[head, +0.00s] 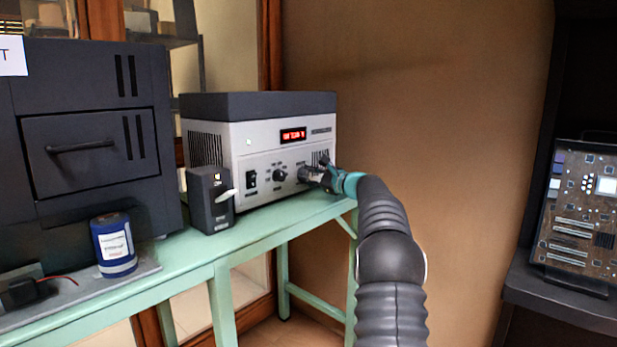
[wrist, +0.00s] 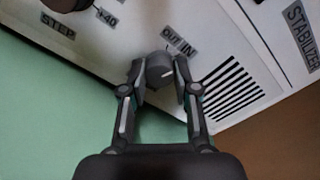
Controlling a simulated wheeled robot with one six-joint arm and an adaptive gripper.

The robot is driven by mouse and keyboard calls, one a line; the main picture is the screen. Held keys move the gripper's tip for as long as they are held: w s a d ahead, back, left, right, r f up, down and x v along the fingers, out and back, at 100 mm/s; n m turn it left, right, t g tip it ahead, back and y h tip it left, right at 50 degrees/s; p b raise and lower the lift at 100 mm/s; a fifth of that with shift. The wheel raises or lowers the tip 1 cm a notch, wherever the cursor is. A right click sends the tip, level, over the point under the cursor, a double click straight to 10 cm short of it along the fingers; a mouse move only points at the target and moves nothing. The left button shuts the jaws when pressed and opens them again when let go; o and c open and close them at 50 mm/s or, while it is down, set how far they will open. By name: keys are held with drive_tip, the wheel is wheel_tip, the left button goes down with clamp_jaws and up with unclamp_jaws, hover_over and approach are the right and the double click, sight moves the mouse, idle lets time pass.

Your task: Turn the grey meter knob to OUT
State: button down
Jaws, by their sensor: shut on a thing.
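The grey meter knob (wrist: 158,62) sits on the front panel of the pale stabilizer box (head: 262,165), below the small OUT label (wrist: 170,33) and IN label (wrist: 187,48). A short white mark shows on the knob, towards its right side; I cannot tell exactly which label it points to. My gripper (wrist: 159,72) has one finger on each side of the knob and is shut on it. In the head view my gripper (head: 321,178) is at the right end of the panel and hides the knob.
A larger step knob (head: 280,175) and a switch (head: 251,180) are left of my gripper on the panel. A black box with a pale lever (head: 209,200) stands in front of the stabilizer. The green bench (head: 190,250) also carries a blue can (head: 113,246).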

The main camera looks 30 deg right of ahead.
drive_tip(key=shift+f, duration=0.1)
drive_tip(key=n+b, duration=0.3)
drive_tip(key=shift+f, duration=0.1)
drive_tip(key=shift+n+b, duration=1.6)
drive_tip(key=shift+n, duration=0.6)
drive_tip(key=shift+r, duration=0.2)
drive_tip(key=c, duration=0.9)
unclamp_jaws()
drive_tip(key=shift+o, duration=0.2)
drive_tip(key=shift+s, duration=0.1)
